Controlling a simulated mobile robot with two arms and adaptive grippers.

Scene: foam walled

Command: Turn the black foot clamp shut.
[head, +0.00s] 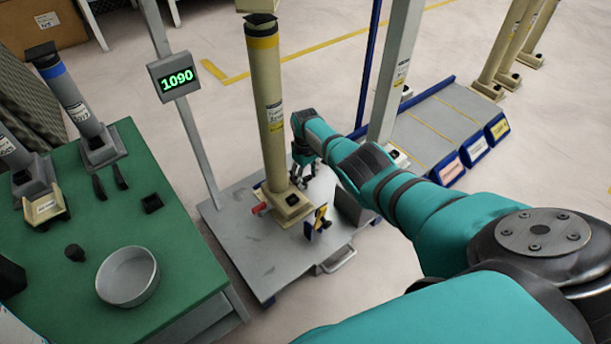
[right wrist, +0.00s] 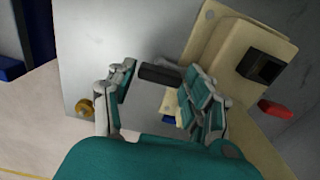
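A cream column (head: 268,110) with a yellow band stands upright on a square cream foot (head: 293,210) on the grey platform (head: 235,240). In the right wrist view, a black clamp handle (right wrist: 158,75) on a grey rod lies beside the cream foot (right wrist: 228,50). My right gripper (head: 306,160) is low behind the column's foot. In the right wrist view its fingers (right wrist: 158,82) are apart, with the black handle between their tips; firm contact does not show. A red clamp handle (right wrist: 275,108) is at another side of the foot. My left gripper is not in view.
A green table (head: 140,215) at left holds a round dish (head: 127,276) and small parts. A grey post (head: 395,75) and a low ramp (head: 440,125) are at right.

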